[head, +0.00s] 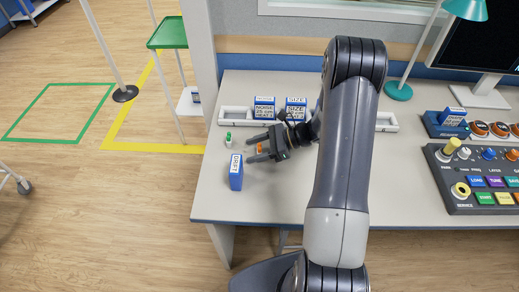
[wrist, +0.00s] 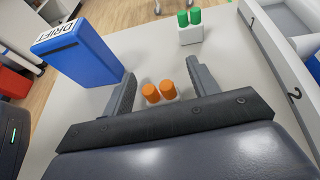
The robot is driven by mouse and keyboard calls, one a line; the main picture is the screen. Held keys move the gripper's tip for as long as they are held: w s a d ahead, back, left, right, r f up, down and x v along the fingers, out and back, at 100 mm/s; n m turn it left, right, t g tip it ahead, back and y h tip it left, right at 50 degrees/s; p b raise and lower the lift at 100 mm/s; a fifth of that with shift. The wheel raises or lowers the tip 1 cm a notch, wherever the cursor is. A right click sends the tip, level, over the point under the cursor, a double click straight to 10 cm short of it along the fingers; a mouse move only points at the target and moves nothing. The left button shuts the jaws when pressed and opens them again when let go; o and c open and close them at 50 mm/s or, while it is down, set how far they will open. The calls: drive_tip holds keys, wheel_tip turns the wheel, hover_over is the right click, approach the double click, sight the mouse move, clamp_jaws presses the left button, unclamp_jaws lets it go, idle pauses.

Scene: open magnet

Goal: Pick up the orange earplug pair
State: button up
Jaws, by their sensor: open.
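The orange earplug pair (wrist: 159,92) stands upright side by side in a small white holder on the desk, seen in the wrist view. In the head view the orange pair (head: 259,149) shows as a small patch by my gripper. My gripper (wrist: 162,80) is open, with one finger on each side of the orange pair. In the head view my gripper (head: 248,149) points left, low over the desk. I see a gap between each finger and the plugs. The lower part of the holder is hidden behind the gripper's body.
A blue DRIFT block (head: 236,172) stands close on the near side, left of the fingers in the wrist view. A green earplug pair (head: 228,138) in a white holder stands beyond the fingertips. A white numbered rack (head: 235,114) runs along the back. The control panel (head: 480,177) is far right.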

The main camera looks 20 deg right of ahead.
drive_tip(key=shift+a+f, duration=0.1)
drive_tip(key=shift+a, duration=0.15)
drive_tip(key=shift+c, duration=0.4)
drive_tip(key=c, duration=1)
drive_tip(key=shift+o, duration=0.2)
